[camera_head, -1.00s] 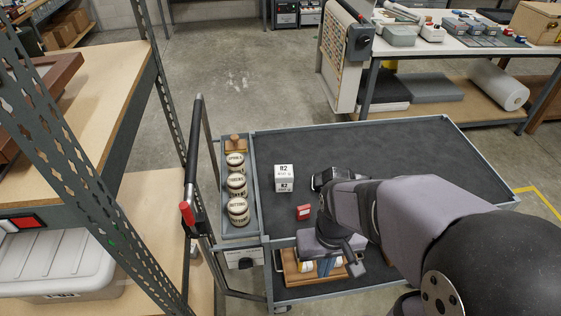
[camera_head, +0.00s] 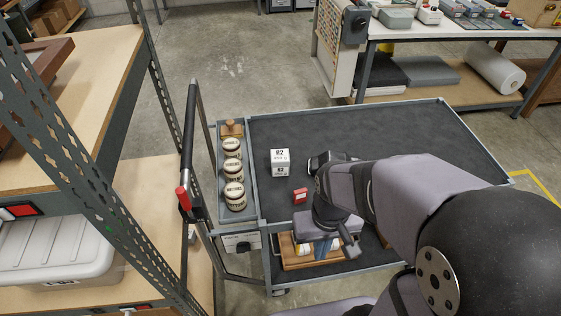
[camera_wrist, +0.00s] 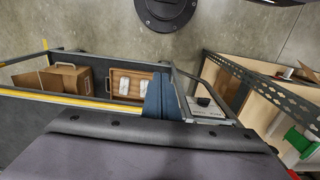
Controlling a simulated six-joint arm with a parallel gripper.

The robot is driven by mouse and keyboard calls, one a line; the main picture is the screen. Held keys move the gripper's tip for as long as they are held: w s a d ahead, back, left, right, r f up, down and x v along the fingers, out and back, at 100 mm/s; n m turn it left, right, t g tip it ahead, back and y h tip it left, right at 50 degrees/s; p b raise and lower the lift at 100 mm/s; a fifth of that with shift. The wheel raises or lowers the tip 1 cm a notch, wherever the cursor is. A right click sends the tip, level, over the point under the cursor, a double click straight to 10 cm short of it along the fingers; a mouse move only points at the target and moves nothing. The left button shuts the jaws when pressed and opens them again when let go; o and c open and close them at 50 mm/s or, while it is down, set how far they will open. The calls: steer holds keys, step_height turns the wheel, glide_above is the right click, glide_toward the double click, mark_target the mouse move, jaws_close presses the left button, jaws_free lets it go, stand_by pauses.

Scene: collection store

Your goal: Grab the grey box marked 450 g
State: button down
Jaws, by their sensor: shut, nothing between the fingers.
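The box marked 450 g (camera_head: 280,156) looks pale grey to white and stands on the cart's dark top, left of my arm. Its top face carries the mark, and a shorter mark shows on its front face. My gripper (camera_head: 323,248) hangs low at the cart's near edge, below and to the right of the box and apart from it. Its blue fingers (camera_wrist: 160,97) are together and empty in the wrist view. The wrist view does not show the box.
A small red box (camera_head: 300,195) stands between the marked box and my arm. A side tray (camera_head: 250,198) holds several round labelled tins. On the lower shelf, a wooden tray (camera_wrist: 118,97) with white items lies behind my fingers. The cart top's far right is clear.

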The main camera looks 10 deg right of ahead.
steer(key=c, duration=0.8)
jaws_free()
steer(key=shift+o, duration=0.2)
steer(key=shift+r, duration=0.1)
